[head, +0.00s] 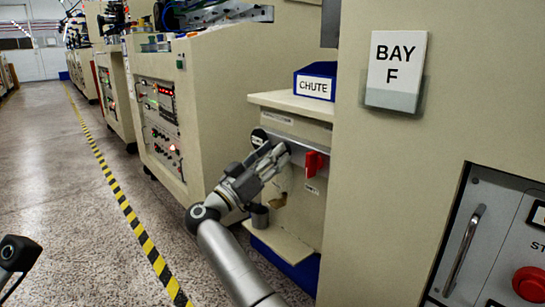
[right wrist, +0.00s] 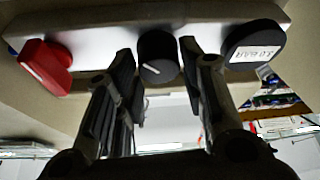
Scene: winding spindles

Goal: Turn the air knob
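The air knob (right wrist: 158,58) is a round black knob with a white pointer line, on the pale panel strip in the right wrist view. My right gripper (right wrist: 158,62) has one finger on each side of it, parted, with small or no gaps beside the knob; I cannot tell whether they touch it. In the head view my right gripper (head: 276,158) is at the cabinet's panel strip and hides the knob. Only part of my left arm shows at the lower left edge; its gripper is out of view.
A red handle (head: 315,163) is to the right of my right gripper, and a round black gauge (head: 258,137) is to its left. The gauge reads 3.0 BAR in the wrist view (right wrist: 255,45). A blue CHUTE bin (head: 315,82) stands on top. The aisle at left is clear.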

